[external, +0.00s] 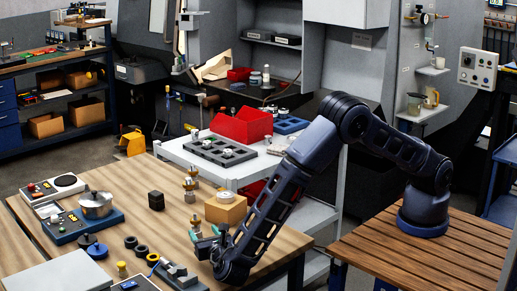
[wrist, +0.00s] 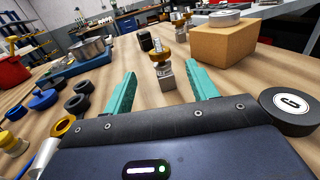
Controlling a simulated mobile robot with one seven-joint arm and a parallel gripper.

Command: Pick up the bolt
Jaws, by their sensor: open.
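My gripper (external: 207,234) is low over the front of the wooden table, its two teal fingers spread and empty. In the wrist view my gripper (wrist: 161,70) points across the tabletop. A small upright metal piece with a grey lower part and a brass-coloured top (wrist: 163,72) stands ahead, in line with the gap between the fingers. I cannot tell for sure that it is the bolt. A similar brass and silver piece (wrist: 180,27) stands farther back. In the external view, upright brass-topped pieces (external: 189,186) stand beyond my gripper.
A tan block (wrist: 224,42) with a round metal part on top stands to the right. A black disc marked G (wrist: 289,112) is near my right finger. Black rings (wrist: 76,104) lie to the left. A black block (external: 156,200) stands farther back.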

